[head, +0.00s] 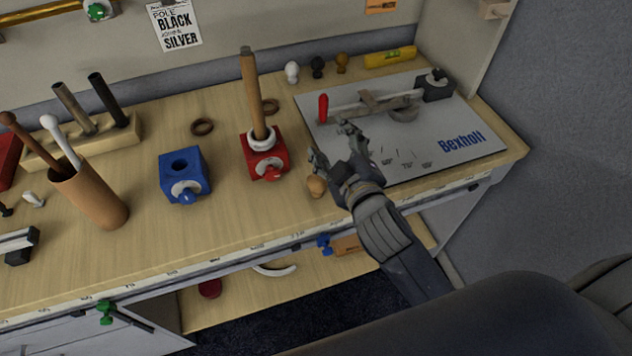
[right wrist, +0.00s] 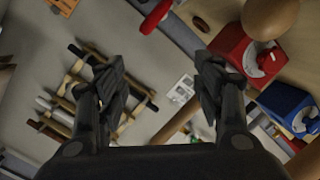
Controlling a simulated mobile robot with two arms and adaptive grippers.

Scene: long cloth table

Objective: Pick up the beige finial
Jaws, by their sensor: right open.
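The beige finial (head: 316,186) stands near the front edge of the wooden bench, partly beside my right gripper's wrist. In the right wrist view a large tan ball, which looks like the finial (right wrist: 270,18), is at the upper right, outside the span between the fingers. My right gripper (head: 337,143) is open and empty, its fingers pointing away over the left edge of the grey board. Its two fingers also show spread apart in the right wrist view (right wrist: 160,80). My left gripper is not in view.
A red block (head: 268,168) with an upright wooden pole stands left of the finial, with a blue block (head: 174,193) farther left. The grey board (head: 468,122) holds a red-handled tool on the right. White, black and brown finials (head: 342,62) stand at the back.

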